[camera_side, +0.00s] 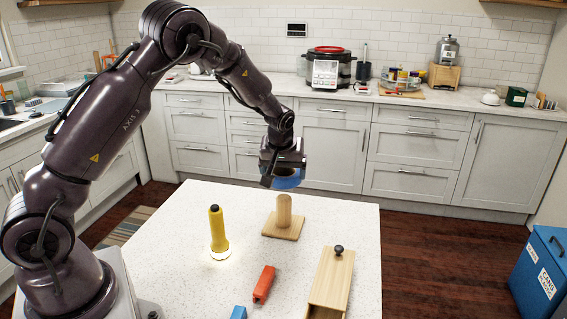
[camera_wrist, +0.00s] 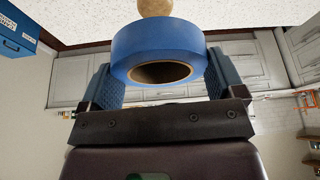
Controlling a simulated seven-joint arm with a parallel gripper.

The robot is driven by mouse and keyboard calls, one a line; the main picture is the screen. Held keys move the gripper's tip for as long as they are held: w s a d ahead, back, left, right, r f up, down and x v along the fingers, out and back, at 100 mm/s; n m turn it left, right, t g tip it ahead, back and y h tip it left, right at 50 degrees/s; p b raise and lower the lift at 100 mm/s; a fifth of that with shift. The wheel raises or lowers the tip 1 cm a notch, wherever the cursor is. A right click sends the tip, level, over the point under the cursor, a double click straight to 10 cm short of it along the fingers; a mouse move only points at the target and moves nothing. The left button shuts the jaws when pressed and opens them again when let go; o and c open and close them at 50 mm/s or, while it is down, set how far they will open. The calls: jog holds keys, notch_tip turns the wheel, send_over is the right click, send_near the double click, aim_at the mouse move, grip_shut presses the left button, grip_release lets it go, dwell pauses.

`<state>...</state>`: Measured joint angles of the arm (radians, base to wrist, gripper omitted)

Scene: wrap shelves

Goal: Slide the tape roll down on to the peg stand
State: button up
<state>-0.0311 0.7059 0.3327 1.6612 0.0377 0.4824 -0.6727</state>
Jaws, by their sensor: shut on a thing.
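The blue tape roll (camera_side: 287,182) is held in my gripper (camera_side: 280,172), above the table's far edge. In the wrist view the tape roll (camera_wrist: 158,45) sits between the two fingers of my gripper (camera_wrist: 158,75), its hole facing the camera. The peg stand (camera_side: 284,219) is a wooden square base with a round-topped upright peg, standing on the white table. The held roll is above the peg and looks apart from it. In the wrist view the peg's rounded top (camera_wrist: 155,8) shows past the roll's upper edge, and its base is hidden or out of frame.
A lit yellow flashlight (camera_side: 218,232) stands left of the peg stand. A red-orange object (camera_side: 264,284), a blue block (camera_side: 239,313) and a wooden box with a dark knob (camera_side: 332,281) are nearer the front. The table (camera_side: 340,218) is clear right of the peg stand.

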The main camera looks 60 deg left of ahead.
aim_at(283, 210)
jog(key=shift+f, duration=1.75)
jog(key=shift+f, duration=4.4)
jog(key=o, duration=0.7)
jog(key=v, duration=1.3)
